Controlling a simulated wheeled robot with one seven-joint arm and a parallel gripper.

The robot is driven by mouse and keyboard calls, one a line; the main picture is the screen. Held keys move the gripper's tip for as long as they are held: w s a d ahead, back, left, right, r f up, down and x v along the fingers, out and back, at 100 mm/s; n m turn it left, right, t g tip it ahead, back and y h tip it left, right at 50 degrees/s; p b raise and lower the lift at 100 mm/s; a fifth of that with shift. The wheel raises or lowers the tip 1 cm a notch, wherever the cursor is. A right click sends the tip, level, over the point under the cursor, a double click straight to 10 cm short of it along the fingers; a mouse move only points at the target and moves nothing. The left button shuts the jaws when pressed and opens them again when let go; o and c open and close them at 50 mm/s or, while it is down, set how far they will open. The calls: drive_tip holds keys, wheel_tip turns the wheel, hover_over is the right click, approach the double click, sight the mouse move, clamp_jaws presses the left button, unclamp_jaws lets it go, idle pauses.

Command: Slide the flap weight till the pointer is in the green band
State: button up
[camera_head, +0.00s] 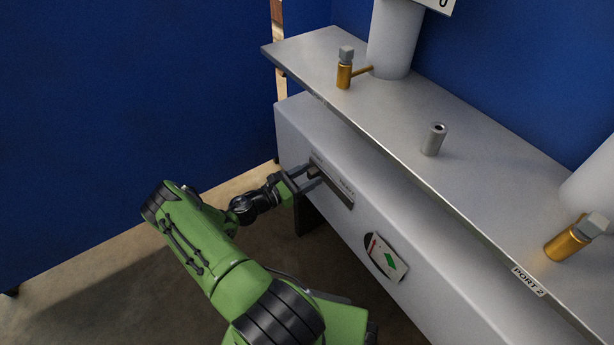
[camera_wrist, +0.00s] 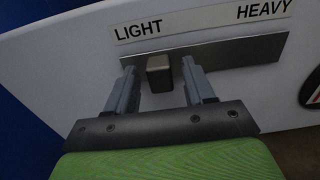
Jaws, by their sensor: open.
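The flap weight is a small brown-grey block (camera_wrist: 159,73) on a grey rail plate (camera_wrist: 235,53), towards the LIGHT end in the wrist view. The label above reads LIGHT at left and HEAVY at right. My gripper (camera_wrist: 158,70) is open, with one finger on each side of the block and a visible gap to each. In the head view my gripper (camera_head: 309,173) is at the left end of the plate (camera_head: 341,193). The round gauge (camera_head: 385,258) shows a thin red pointer (camera_head: 373,246) apart from and left of the green band (camera_head: 390,260).
The plate and gauge are on the front of a long grey box (camera_head: 410,290). A shelf (camera_head: 480,170) above it carries brass fittings (camera_head: 344,75) (camera_head: 568,243) and a short grey cylinder (camera_head: 434,139). Blue walls (camera_head: 120,110) stand behind. Floor (camera_head: 110,275) is clear at left.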

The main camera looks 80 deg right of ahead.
drive_tip(key=shift+w+a, duration=0.1)
drive_tip(key=p+v, duration=0.1)
drive_tip(key=v, duration=1.4)
drive_tip(key=shift+w+a+p, duration=0.2)
drive_tip(key=shift+w+p, duration=0.05)
drive_tip(key=shift+p, duration=0.05)
